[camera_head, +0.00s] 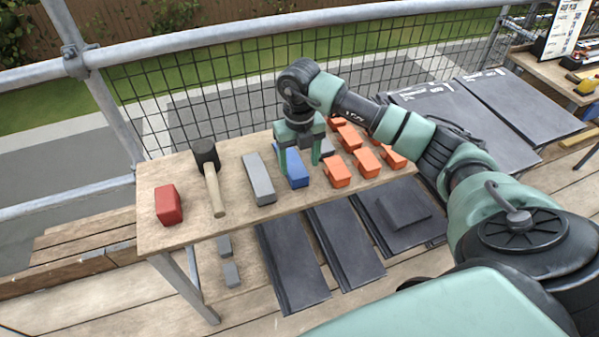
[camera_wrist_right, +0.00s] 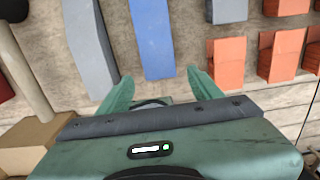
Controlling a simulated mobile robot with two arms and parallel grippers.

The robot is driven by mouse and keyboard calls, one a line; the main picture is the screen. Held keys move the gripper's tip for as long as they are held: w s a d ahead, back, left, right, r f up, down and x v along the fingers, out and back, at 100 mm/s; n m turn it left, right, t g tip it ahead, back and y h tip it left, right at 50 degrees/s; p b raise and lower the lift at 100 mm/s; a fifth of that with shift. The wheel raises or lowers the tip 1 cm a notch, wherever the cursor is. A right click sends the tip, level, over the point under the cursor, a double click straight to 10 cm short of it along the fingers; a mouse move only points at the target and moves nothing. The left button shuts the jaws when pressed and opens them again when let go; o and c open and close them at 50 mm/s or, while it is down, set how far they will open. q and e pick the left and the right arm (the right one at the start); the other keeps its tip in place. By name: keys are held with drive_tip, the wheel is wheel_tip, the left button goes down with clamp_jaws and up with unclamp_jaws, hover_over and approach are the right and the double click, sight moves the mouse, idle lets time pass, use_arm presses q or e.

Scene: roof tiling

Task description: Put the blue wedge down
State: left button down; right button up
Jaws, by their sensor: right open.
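The blue wedge (camera_head: 296,172) lies on the wooden bench, between a long grey block on its left and the orange blocks on its right. My right gripper (camera_head: 300,168) is over it with its fingers open, one finger on each side of the wedge in the head view. In the right wrist view the blue wedge (camera_wrist_right: 153,38) extends away beyond the open gripper (camera_wrist_right: 160,85), in line with the gap between the fingers. The fingertips do not visibly touch it. My left gripper is not in view.
The bench (camera_head: 233,222) also holds a red block (camera_head: 168,204), a mallet (camera_head: 211,175), a grey block (camera_head: 259,178) and several orange blocks (camera_head: 366,163). A small dark grey block (camera_wrist_right: 228,10) lies right of the wedge. Dark slates (camera_head: 292,268) lie below the bench's front edge.

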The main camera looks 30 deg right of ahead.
wheel_tip(320, 180, up, 7)
idle(0.3)
drive_tip(key=shift+f, duration=0.15)
